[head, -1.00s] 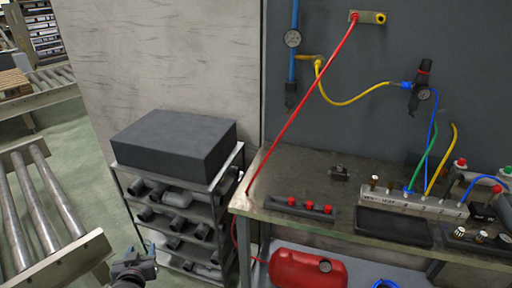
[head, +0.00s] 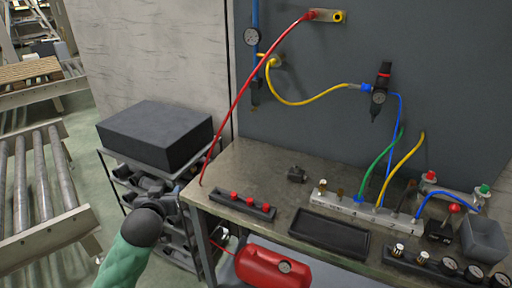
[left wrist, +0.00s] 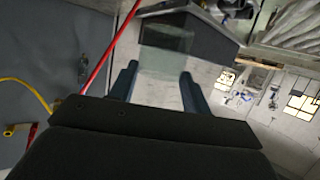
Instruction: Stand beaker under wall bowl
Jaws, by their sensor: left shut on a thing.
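My left gripper (head: 168,205) is low on the left in the head view, in front of the shelf rack and left of the bench's near corner. In the left wrist view its two dark fingers (left wrist: 159,74) are shut on a clear, pale beaker (left wrist: 167,52). In the head view I cannot make the beaker out. A black regulator (head: 379,97) with a red ring and a dark lower bowl is on the grey wall panel above the bench, well to the right of my gripper. My right gripper is not in view.
The workbench (head: 262,168) holds a strip with red knobs (head: 242,204), a black tray (head: 328,234) and a hose manifold (head: 368,213). A red hose (head: 240,96) slants down to the bench's left edge. A dark box (head: 155,135) tops the rack.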

